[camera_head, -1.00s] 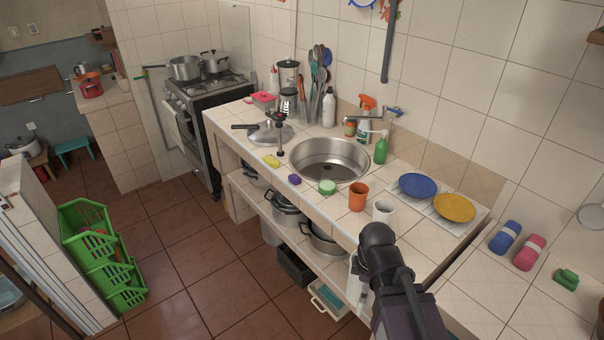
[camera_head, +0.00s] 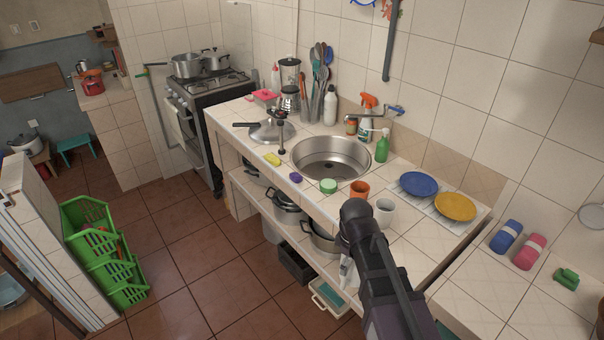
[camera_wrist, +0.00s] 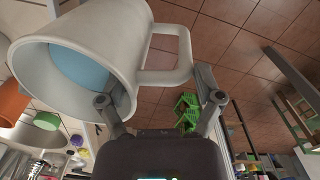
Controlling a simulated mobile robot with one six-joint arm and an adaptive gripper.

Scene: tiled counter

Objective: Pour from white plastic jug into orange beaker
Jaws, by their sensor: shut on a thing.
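The white plastic jug (camera_wrist: 125,35) fills the upper left of the wrist view, with blue contents (camera_wrist: 80,68) visible through its mouth. In the head view my arm hides most of the gripper and jug; a white piece (camera_head: 347,272) shows beside the arm, at the counter's front. The orange beaker (camera_head: 359,190) stands upright on the counter, its lower part hidden by my arm. It also shows at the left edge of the wrist view (camera_wrist: 12,102).
A white mug (camera_head: 384,213) stands right of the beaker, close to my arm. A green round item (camera_head: 328,186) lies left of it, near the sink (camera_head: 331,160). A rack with a blue plate (camera_head: 418,184) and yellow plate (camera_head: 455,206) stands behind.

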